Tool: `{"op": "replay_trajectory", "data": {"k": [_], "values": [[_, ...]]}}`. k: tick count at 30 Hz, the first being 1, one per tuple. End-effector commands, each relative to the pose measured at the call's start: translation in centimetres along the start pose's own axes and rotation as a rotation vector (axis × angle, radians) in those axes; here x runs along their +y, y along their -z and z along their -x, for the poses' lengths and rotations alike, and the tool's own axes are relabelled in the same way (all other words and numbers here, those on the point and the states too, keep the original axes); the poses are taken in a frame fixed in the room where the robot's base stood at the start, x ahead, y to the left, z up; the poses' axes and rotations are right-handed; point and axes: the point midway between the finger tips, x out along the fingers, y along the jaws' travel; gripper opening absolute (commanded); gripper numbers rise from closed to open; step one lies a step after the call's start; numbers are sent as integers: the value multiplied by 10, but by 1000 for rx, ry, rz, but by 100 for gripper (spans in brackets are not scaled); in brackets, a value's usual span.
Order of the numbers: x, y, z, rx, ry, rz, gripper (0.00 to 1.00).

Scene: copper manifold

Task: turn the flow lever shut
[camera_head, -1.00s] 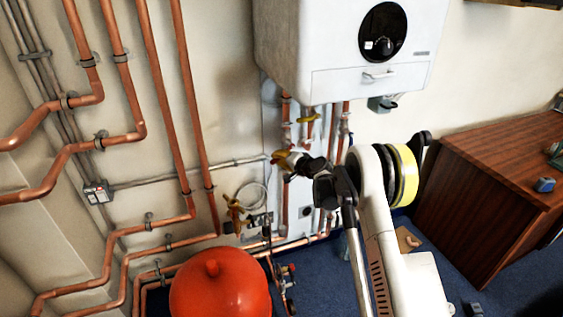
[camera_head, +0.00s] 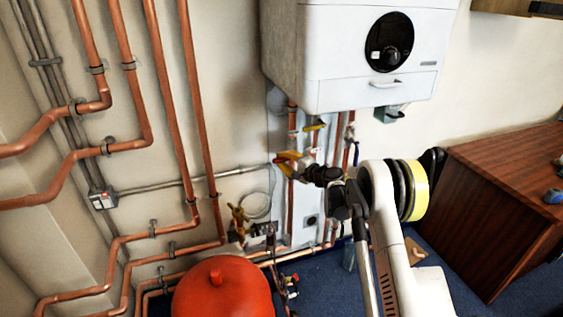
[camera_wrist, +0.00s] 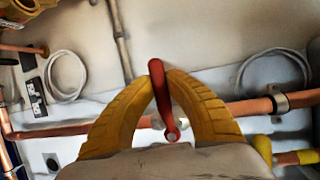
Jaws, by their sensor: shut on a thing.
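A red lever (camera_wrist: 160,88) shows in the middle of the wrist view, with a round end towards my gripper's palm. The two yellow fingers of my gripper (camera_wrist: 161,78) are closed in on it from both sides, near its far end. In the head view my gripper (camera_head: 283,161) is at the pipework below the white boiler. Only a small bit of red shows at its fingertips there.
The white boiler (camera_head: 355,60) hangs just above my arm. A copper pipe (camera_wrist: 240,108) runs behind the fingers. A brass valve (camera_head: 238,222) sits to the lower left. A red tank (camera_head: 222,290) stands below, and a wooden desk (camera_head: 495,215) at the right.

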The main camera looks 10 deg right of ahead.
Motion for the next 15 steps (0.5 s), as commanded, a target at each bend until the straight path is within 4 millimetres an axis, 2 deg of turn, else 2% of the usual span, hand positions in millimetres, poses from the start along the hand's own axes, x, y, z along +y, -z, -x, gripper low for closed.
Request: {"op": "replay_trajectory", "data": {"k": [11, 12, 14, 15], "values": [[-5, 0, 0, 1, 8, -10, 0], [-5, 0, 0, 1, 8, -10, 24], [-5, 0, 0, 1, 7, -9, 38], [-5, 0, 0, 1, 7, -9, 38]]}}
